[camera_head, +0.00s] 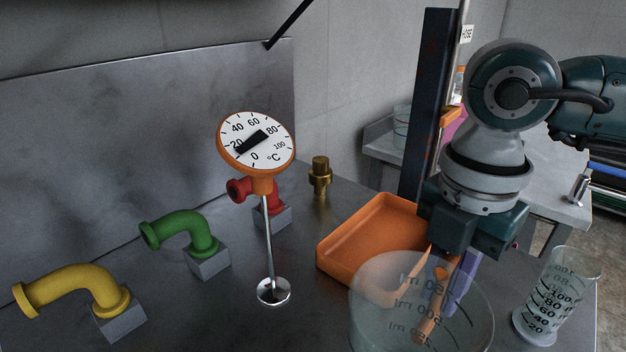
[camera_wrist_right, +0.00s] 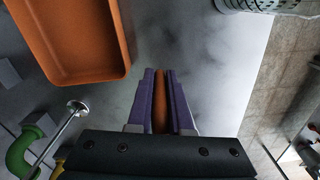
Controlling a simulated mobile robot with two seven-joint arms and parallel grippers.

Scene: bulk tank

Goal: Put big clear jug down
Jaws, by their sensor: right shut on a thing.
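The big clear jug (camera_head: 375,325) is at the bottom of the head view, with dark ml marks and its lower part cut off by the frame. My right gripper (camera_head: 452,290) is shut on an orange upright bar, which looks like the jug's handle. In the right wrist view the same orange bar (camera_wrist_right: 160,100) sits between the purple fingers of the right gripper (camera_wrist_right: 160,80). The clear body is hard to make out there. I cannot tell whether the jug's base touches the grey bench. My left gripper is not in view.
An orange tray (camera_head: 335,262) lies behind the jug. A small measuring cylinder (camera_head: 556,295) stands to the right near the bench edge. A dial thermometer (camera_head: 256,143), green pipe (camera_head: 185,228), yellow pipe (camera_head: 70,283) and brass fitting (camera_head: 320,177) are to the left. Bench left of the jug is bare.

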